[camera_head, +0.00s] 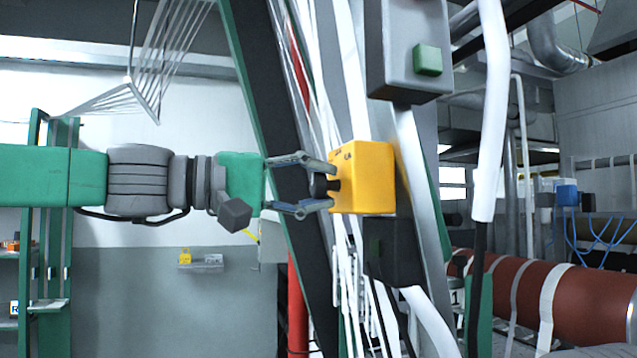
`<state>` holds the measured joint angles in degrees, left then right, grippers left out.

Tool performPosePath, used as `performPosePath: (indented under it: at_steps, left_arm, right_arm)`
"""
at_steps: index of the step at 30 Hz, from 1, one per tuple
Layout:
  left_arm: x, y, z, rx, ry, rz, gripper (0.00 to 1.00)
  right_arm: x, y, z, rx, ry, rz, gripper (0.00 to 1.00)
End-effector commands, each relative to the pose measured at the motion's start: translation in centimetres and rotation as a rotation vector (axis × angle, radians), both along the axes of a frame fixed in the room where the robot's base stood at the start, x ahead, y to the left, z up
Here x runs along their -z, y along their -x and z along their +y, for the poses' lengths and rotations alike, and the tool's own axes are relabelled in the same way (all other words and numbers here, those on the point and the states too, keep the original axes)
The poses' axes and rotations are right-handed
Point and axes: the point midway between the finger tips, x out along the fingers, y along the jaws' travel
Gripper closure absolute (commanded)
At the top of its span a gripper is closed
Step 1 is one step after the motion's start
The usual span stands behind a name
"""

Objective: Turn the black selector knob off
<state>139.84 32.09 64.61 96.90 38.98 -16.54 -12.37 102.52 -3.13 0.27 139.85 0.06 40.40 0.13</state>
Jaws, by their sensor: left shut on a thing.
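The black selector knob (320,186) sticks out from the left face of a yellow switch box (367,178) near the middle of the head view. My left gripper (325,186) comes in level from the left, with one finger above the knob and one below. It is shut on the knob, and its fingers partly hide it. The knob's exact turned position cannot be made out. My right gripper is not in view.
A grey box with a green button (428,59) is above the yellow box, and a dark box (393,251) is below it. White cables and a slanted green-edged beam (262,110) run close behind my left gripper. A large red-brown roller (590,300) lies at the right.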

Motion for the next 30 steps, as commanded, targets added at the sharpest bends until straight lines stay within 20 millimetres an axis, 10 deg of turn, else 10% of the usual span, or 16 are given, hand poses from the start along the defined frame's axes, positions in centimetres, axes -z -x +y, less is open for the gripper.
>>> performPosePath:
  at_steps: [29,30]
  left_arm:
    - [0.58,-0.14,-0.04,-0.001,0.071,0.243,1.0]
    - [0.58,-0.14,-0.05,-0.001,0.071,0.243,0.71]
  right_arm:
    - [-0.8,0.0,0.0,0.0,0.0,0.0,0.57]
    - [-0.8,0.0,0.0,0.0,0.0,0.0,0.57]
